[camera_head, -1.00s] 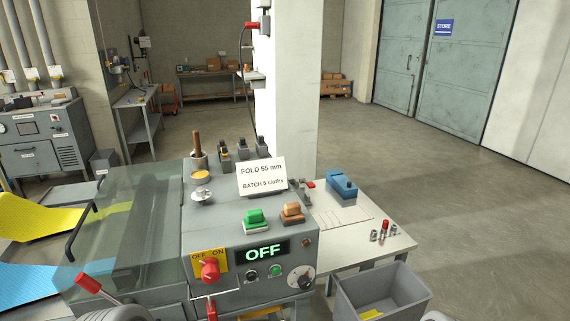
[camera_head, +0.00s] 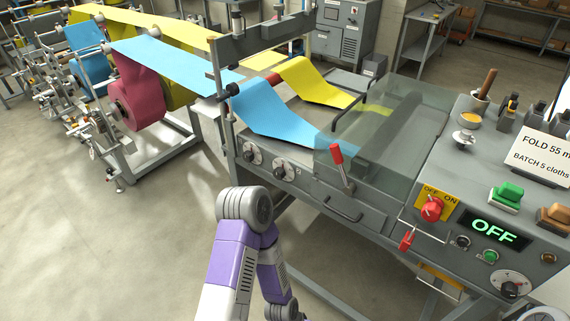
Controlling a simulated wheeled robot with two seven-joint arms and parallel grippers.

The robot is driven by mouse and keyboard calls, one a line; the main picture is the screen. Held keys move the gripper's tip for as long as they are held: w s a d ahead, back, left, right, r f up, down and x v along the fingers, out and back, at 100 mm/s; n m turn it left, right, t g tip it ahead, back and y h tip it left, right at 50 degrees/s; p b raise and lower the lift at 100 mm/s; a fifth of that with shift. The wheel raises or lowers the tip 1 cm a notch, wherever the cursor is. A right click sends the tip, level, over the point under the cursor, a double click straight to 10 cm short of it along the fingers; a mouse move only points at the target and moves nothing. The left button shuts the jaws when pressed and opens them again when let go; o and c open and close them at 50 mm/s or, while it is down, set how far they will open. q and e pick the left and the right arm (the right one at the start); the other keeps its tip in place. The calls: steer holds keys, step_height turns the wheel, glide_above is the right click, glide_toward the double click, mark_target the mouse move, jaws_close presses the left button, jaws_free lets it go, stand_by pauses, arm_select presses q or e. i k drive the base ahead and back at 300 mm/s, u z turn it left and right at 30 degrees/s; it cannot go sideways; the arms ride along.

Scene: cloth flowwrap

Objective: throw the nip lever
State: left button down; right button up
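A lever with a red grip (camera_head: 337,154) and a bright metal shaft stands on the front of the grey machine, beside the clear cover (camera_head: 385,125). It leans up and slightly to the left. It is the likely nip lever, though no label on it can be read. My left arm, purple and white with a grey joint, rises at the bottom centre, left of and below the lever. Its visible parts are apart from the lever. Its gripper is out of the picture. My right gripper is not in view either.
A blue web (camera_head: 272,110) and a yellow web (camera_head: 312,80) run into the machine. A red rotary switch (camera_head: 431,209), an OFF display (camera_head: 494,229) and a small red handle (camera_head: 407,240) sit to the right. Two dials (camera_head: 265,161) lie left of the lever. Floor is open at lower left.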

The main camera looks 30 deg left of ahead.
mark_target(350, 188)
steer(key=u, duration=2.5)
steer(key=i, duration=1)
steer(key=z, duration=2.7)
